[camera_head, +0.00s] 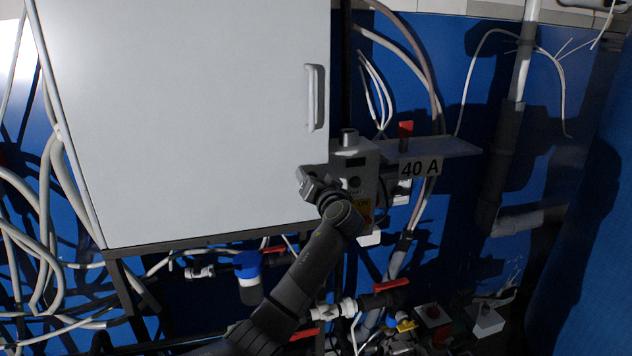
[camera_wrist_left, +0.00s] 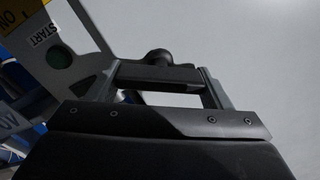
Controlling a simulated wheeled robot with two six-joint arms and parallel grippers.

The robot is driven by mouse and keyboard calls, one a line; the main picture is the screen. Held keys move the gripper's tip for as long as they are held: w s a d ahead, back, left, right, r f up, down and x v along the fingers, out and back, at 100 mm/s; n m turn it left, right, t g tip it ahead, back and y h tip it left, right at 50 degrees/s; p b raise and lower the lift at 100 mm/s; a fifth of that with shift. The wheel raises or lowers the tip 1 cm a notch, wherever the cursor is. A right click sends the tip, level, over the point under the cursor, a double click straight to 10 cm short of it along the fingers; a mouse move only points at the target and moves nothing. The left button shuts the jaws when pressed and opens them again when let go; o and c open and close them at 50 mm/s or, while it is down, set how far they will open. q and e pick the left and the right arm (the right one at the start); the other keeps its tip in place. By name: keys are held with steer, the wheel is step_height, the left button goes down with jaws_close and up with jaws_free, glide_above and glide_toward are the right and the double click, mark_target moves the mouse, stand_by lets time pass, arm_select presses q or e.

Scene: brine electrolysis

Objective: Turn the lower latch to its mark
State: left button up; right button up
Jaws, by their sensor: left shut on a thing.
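The white cabinet door (camera_head: 190,110) fills the upper left of the head view. My left gripper (camera_head: 310,184) is at the door's lower right corner, and its arm comes up from below. In the left wrist view my left gripper (camera_wrist_left: 160,80) is shut on the lower latch (camera_wrist_left: 158,58), a dark bar with a round knob behind it. The bar lies across between the two fingers, against the pale door face. In the head view the gripper hides the latch. I cannot make out its mark. My right gripper is not in view.
A grey control box (camera_head: 352,165) stands close to the right of the gripper; its START label (camera_wrist_left: 45,33) shows in the wrist view. A shelf with a "40 A" sign (camera_head: 420,168) is further right. Pipes with red-handled valves (camera_head: 391,285) run below.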

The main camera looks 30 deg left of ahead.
arm_select(q)
steer(key=m, duration=0.3)
steer(key=shift+p, duration=0.3)
steer(key=m+p, duration=0.1)
steer(key=m, duration=0.1)
steer(key=shift+d+m, duration=0.1)
steer(key=shift+m, duration=0.2)
steer(key=m+p, duration=0.2)
steer(key=m, duration=0.3)
steer(key=shift+w+f, duration=0.1)
steer(key=shift+f, duration=0.05)
steer(key=shift+f+m+p, duration=0.1)
steer(key=shift+m+p, duration=0.45)
steer(key=shift+m, duration=0.35)
steer(key=o, duration=1)
steer(key=shift+d, duration=0.1)
